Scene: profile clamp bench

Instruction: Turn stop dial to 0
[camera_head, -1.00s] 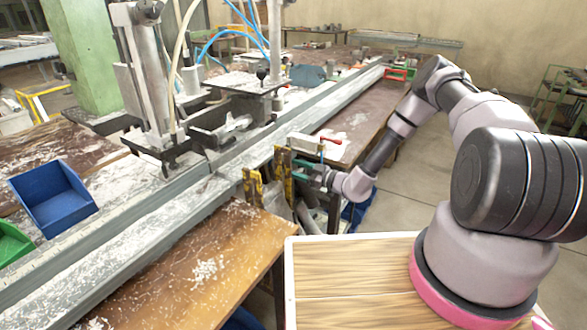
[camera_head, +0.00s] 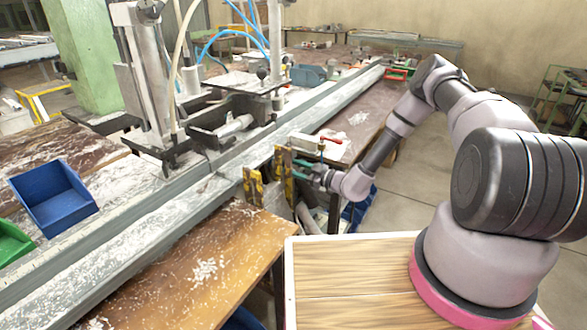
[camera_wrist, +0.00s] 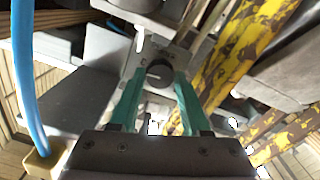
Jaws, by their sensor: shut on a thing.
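The stop dial (camera_wrist: 159,71) is a dark round knob on a grey plate in the wrist view. A pale line runs across its face. The two teal fingers of my gripper (camera_wrist: 160,82) stand on either side of the dial and are shut on it. In the head view my gripper (camera_head: 300,168) reaches the near side of the bench, beside the yellow worn bars. The dial is hidden or too small to make out there. I cannot read any numbers around it.
Yellow worn bars (camera_head: 283,175) stand close to my gripper, also in the wrist view (camera_wrist: 232,62). A red-handled part (camera_head: 325,139) is just above it. A blue hose (camera_wrist: 25,80) runs along the wrist view's left side. A long metal rail (camera_head: 120,238) crosses the bench.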

